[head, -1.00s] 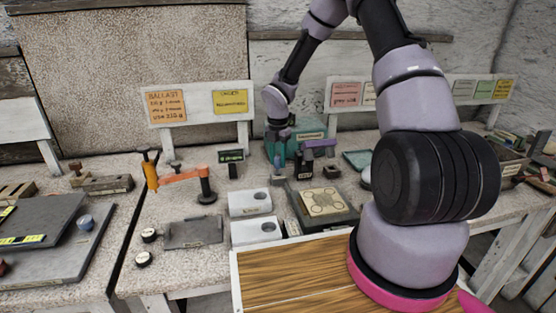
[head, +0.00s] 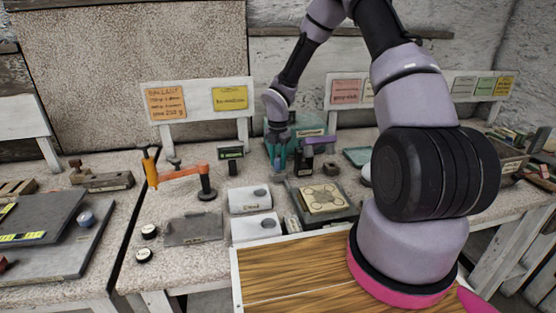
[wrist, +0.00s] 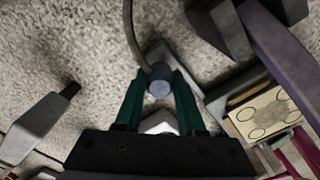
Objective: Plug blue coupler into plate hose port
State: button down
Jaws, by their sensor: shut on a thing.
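My gripper (wrist: 160,92) has dark green fingers, shut on a small blue-grey round coupler (wrist: 159,80). A thin grey hose (wrist: 130,30) runs from the coupler toward the top of the wrist view. In the head view my gripper (head: 277,162) is low over the bench, left of a black block and behind the plate. I cannot tell which mark, if any, is the hose port.
A purple bar (head: 318,141) and the black block (head: 303,163) stand close right of my gripper. A teal box (head: 310,130) is behind. An orange arm fixture (head: 185,174) stands farther left.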

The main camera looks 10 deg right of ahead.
jog(key=shift+f, duration=0.55)
jog(key=shift+c, duration=2.1)
grip_release()
jog(key=shift+r, duration=0.15)
jog(key=shift+r, duration=1.9)
